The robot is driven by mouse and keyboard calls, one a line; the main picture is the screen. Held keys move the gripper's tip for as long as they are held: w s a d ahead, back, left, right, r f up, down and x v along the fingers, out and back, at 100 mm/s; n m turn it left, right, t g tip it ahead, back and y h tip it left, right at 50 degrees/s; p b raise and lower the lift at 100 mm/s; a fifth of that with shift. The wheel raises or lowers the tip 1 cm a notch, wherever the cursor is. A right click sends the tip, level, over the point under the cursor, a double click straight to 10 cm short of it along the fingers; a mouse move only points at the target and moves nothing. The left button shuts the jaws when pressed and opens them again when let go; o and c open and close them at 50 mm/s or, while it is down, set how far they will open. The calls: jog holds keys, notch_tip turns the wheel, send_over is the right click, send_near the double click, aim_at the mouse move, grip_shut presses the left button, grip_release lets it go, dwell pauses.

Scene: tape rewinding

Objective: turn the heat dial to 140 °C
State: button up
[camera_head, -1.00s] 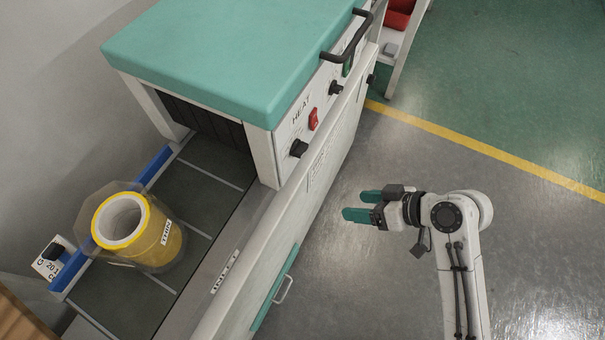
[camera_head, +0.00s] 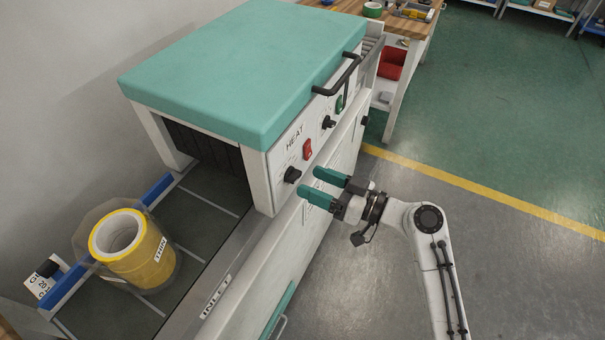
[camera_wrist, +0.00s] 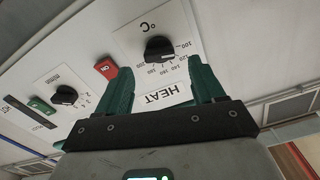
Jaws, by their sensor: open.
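The heat dial (camera_head: 292,175) is a black knob on the machine's white side panel, left of my gripper in the head view. In the wrist view the heat dial (camera_wrist: 159,49) sits on a white scale plate, with numbers from about 100 upward and a HEAT label (camera_wrist: 165,95), all upside down. Its pointer appears to face right, near 100; the exact setting is hard to read. My gripper (camera_head: 315,184) has two green fingers, open and empty. In the wrist view my gripper (camera_wrist: 160,72) frames the dial between its fingers, apart from it.
A red switch (camera_head: 307,149) and a second black knob (camera_head: 328,122) are on the same panel. A black handle (camera_head: 340,75) juts from the teal hood (camera_head: 245,65). A yellow tape roll (camera_head: 135,250) stands on the inlet belt. The floor at right is clear.

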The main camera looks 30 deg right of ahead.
aim_at(299, 176)
jog(key=shift+x, duration=1.95)
jog(key=shift+c, duration=0.3)
jog(key=c, duration=1)
jog(key=shift+m, duration=0.4)
jog(key=m+p, duration=0.1)
jog(key=m, duration=0.4)
jog(key=shift+d, duration=0.15)
jog(key=m+p, duration=0.2)
jog(key=m, duration=0.4)
jog(key=shift+f, duration=0.15)
jog(key=shift+d, duration=0.1)
